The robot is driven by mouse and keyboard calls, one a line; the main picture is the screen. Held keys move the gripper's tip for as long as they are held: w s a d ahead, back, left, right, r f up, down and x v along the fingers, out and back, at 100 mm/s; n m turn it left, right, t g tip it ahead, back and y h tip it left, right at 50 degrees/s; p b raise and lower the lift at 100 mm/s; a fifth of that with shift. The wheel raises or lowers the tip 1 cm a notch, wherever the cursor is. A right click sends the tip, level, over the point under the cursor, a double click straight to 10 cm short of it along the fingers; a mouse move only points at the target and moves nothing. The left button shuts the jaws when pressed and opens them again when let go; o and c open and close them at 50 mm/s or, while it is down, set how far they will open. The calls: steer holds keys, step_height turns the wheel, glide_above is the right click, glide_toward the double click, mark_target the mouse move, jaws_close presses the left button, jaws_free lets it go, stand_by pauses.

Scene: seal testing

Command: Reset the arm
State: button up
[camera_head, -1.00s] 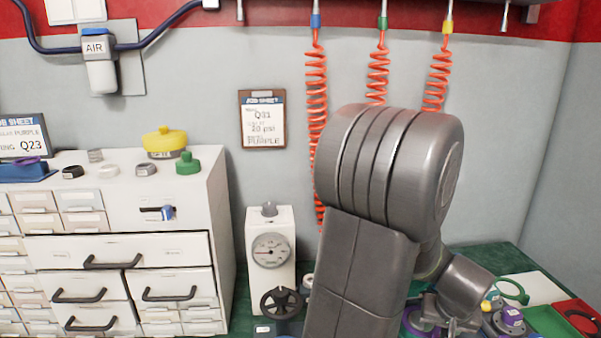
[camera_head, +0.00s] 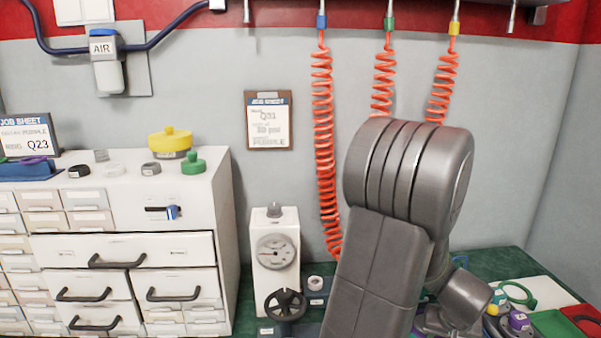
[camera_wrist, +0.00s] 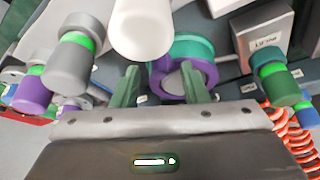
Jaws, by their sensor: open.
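My arm (camera_head: 385,245) stands in front of the bench at the right of the head view. In the wrist view my gripper (camera_wrist: 160,88) shows as two green fingers standing apart, with nothing clearly held between them. A purple and teal ring-shaped part (camera_wrist: 205,68) lies just beyond the fingers, close to the right one; I cannot tell whether they touch. A white rounded cylinder (camera_wrist: 140,28) is above the gap. In the head view the gripper's fingers cannot be made out behind the arm.
In the wrist view, grey cylinders with green bands (camera_wrist: 70,60) stand left and a green-blue fitting (camera_wrist: 275,78) right. In the head view, a white gauge unit (camera_head: 272,225) stands left of my arm, beside a drawer cabinet (camera_head: 185,200). Coiled orange hoses (camera_head: 322,130) hang behind.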

steer(key=p+v, duration=0.3)
steer(key=v, duration=1.1)
steer(key=b+x, duration=0.3)
steer(key=x, duration=1.1)
steer(key=shift+f, duration=0.25)
step_height(320, 180, up, 3)
steer(key=p, duration=0.3)
step_height(320, 180, up, 4)
steer(key=p, duration=0.2)
steer(key=shift+f+p, duration=0.25)
steer(key=shift+p, duration=0.15)
steer(key=shift+w+f, duration=0.1)
